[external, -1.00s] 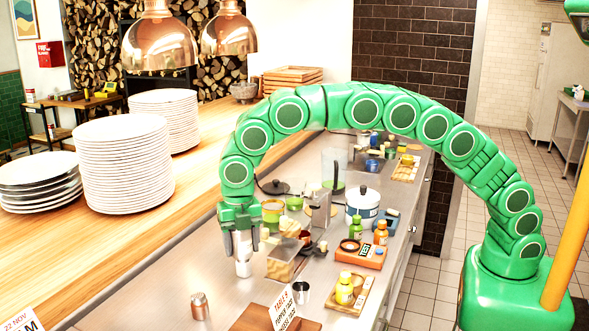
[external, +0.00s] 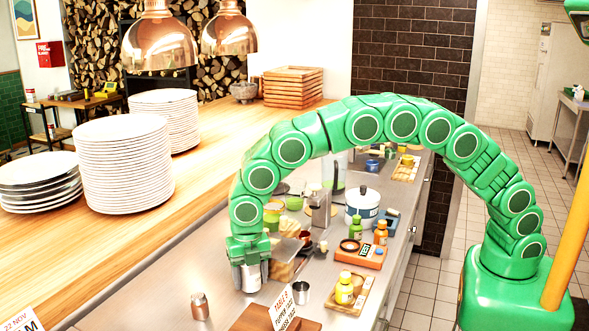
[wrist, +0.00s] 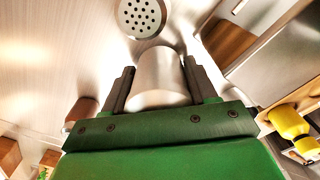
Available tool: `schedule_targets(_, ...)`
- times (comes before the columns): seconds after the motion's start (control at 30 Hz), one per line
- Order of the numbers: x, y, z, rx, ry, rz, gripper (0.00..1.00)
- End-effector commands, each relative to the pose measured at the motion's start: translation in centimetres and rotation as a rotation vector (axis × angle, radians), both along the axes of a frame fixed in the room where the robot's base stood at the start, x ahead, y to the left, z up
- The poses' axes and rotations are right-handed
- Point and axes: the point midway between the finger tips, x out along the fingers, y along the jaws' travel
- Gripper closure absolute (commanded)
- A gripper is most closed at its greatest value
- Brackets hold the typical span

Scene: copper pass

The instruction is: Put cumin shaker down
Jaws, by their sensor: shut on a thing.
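My gripper (external: 250,282) points down over the left part of the steel counter. It is shut on a shiny silver metal shaker, which I take to be the cumin shaker (wrist: 160,78). The wrist view shows the shaker's smooth body between the two dark fingers. A round silver disc with holes (wrist: 142,18) shows just beyond the fingertips; I cannot tell whether it belongs to the held shaker. The shaker's lower end is at or close to the counter, and I cannot tell whether it touches.
A copper shaker (external: 200,306) stands to the left and nearer the camera. A clear container (external: 283,262) is close on the right. Bare counter lies to the left.

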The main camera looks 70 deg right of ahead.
Motion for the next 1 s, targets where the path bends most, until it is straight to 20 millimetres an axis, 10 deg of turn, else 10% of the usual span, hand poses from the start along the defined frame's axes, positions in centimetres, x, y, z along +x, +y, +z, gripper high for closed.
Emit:
schedule_targets(0.43,0.0,0.0,-0.9,0.001,-0.001,0.000,0.76)
schedule_targets(0.47,0.0,0.0,-0.9,0.001,-0.001,0.001,0.42)
schedule_targets(0.53,0.0,0.0,-0.9,0.001,-0.001,0.000,0.32)
schedule_targets(1.0,0.1,0.0,0.5,0.001,-0.002,0.000,0.32)
